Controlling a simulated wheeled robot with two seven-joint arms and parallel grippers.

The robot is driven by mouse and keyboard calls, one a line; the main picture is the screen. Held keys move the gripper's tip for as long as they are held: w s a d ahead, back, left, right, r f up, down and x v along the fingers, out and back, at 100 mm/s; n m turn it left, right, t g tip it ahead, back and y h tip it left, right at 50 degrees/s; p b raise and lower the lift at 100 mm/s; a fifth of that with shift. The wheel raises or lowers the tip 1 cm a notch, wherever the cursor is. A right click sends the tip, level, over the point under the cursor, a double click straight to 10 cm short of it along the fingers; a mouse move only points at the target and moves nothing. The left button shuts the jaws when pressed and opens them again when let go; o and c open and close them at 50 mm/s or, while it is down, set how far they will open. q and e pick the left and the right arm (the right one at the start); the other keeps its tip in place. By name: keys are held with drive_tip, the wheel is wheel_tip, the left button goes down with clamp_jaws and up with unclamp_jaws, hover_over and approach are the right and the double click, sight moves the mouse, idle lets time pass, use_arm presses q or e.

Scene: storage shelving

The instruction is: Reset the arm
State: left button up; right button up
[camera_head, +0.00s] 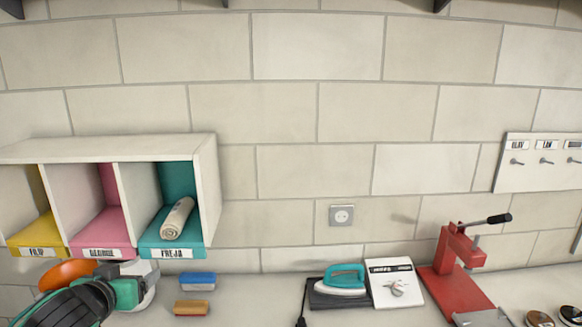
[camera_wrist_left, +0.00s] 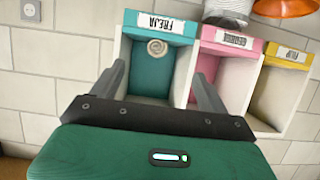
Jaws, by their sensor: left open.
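My left gripper (camera_head: 108,285) is at the lower left of the head view, in front of and below the wall cubby. In the wrist view its two dark fingers stand wide apart with nothing between them (camera_wrist_left: 160,75), and the teal FREJA compartment (camera_wrist_left: 150,72) shows beyond them. A rolled cream cloth or paper (camera_head: 178,218) lies in that compartment, apart from the fingers; its round end also shows in the wrist view (camera_wrist_left: 157,48). My right gripper is not in view.
The cubby also has pink (camera_head: 103,228) and yellow (camera_head: 42,230) compartments. Below are an orange object (camera_head: 65,273), blue (camera_head: 198,281) and orange-brown (camera_head: 191,307) blocks, a teal iron (camera_head: 346,279), a white box (camera_head: 394,284) and a red press (camera_head: 450,275).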

use_arm(q)
drive_tip(key=s+d+f+m+g, duration=0.1)
drive_tip(key=s+d+f+g, duration=0.15)
drive_tip(key=s+f, duration=0.45)
drive_tip(key=s+d+f+m+g, duration=0.15)
drive_tip(key=s+d+f, duration=0.25)
drive_tip(key=f, duration=0.8)
drive_tip(key=s+d+f+g+h, duration=0.1)
drive_tip(key=s+f+g, duration=0.3)
drive_tip(key=s, duration=0.5)
drive_tip(key=s+d+f+g, duration=0.2)
drive_tip(key=s+f, duration=0.5)
drive_tip(key=s, duration=0.2)
wheel_tip(320, 180, down, 33)
drive_tip(key=s+g, duration=0.1)
drive_tip(key=s+a+f+g, duration=0.1)
drive_tip(key=s+a+f, duration=0.2)
drive_tip(key=s+f, duration=1.5)
drive_tip(key=shift+s+a+f+b, duration=0.15)
drive_tip(key=shift+s+f+b, duration=0.25)
drive_tip(key=shift+s, duration=0.15)
drive_tip(key=shift+m, duration=0.25)
